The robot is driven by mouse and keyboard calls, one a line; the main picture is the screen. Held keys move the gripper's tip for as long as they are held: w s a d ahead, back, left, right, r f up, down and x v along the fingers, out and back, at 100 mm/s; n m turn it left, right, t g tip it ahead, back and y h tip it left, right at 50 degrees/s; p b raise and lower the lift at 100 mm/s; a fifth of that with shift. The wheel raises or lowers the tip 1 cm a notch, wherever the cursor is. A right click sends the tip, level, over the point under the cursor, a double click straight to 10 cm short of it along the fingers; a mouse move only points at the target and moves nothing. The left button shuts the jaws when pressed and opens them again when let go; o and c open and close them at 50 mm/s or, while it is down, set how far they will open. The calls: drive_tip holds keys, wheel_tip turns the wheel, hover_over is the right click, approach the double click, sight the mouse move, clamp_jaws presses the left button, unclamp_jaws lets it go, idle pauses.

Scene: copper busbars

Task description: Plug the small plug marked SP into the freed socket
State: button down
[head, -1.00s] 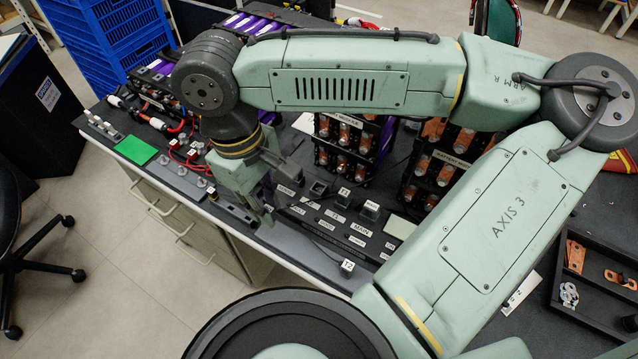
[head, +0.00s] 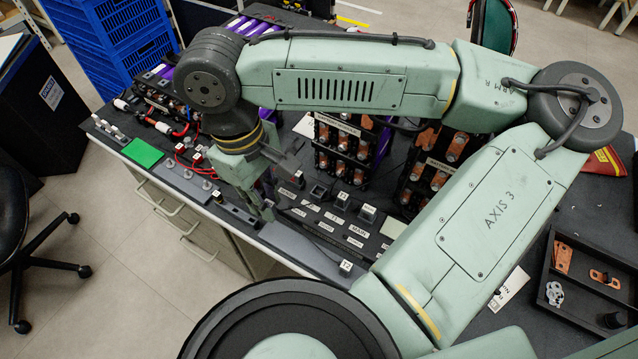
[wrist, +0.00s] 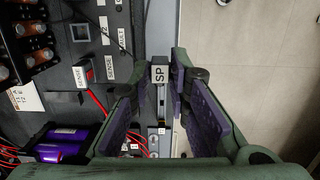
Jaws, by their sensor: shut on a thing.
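The small plug marked SP (wrist: 159,74) is a grey block with a white label. In the wrist view it sits between the two purple finger pads of my gripper (wrist: 157,85), which is shut on it. In the head view my gripper (head: 262,212) points down at the left end of the dark socket panel (head: 325,222), low over the front strip of the bench; the plug is too small to make out there. An empty-looking dark socket (wrist: 80,33) shows on the panel in the wrist view. I cannot tell for certain which socket is the freed one.
A plug with red wires (wrist: 81,76) sits by the SENSE label. Battery racks with copper bars (head: 342,145) stand behind the panel. A block marked T2 (head: 346,266) lies at the front edge. A green pad (head: 143,153) is left; a dark parts tray (head: 552,310) is right.

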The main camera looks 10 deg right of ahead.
drive_tip(key=shift+r, duration=0.2)
drive_tip(key=shift+d, duration=0.1)
drive_tip(key=w+d, duration=0.5)
drive_tip(key=d, duration=0.4)
drive_tip(key=shift+w+d+p, duration=0.35)
drive_tip(key=shift+p, duration=0.05)
drive_tip(key=shift+r, duration=0.1)
drive_tip(key=shift+f+p, duration=0.2)
drive_tip(key=shift+p, duration=0.45)
drive_tip(key=shift+f, duration=1.9)
drive_tip(key=shift+f, duration=0.15)
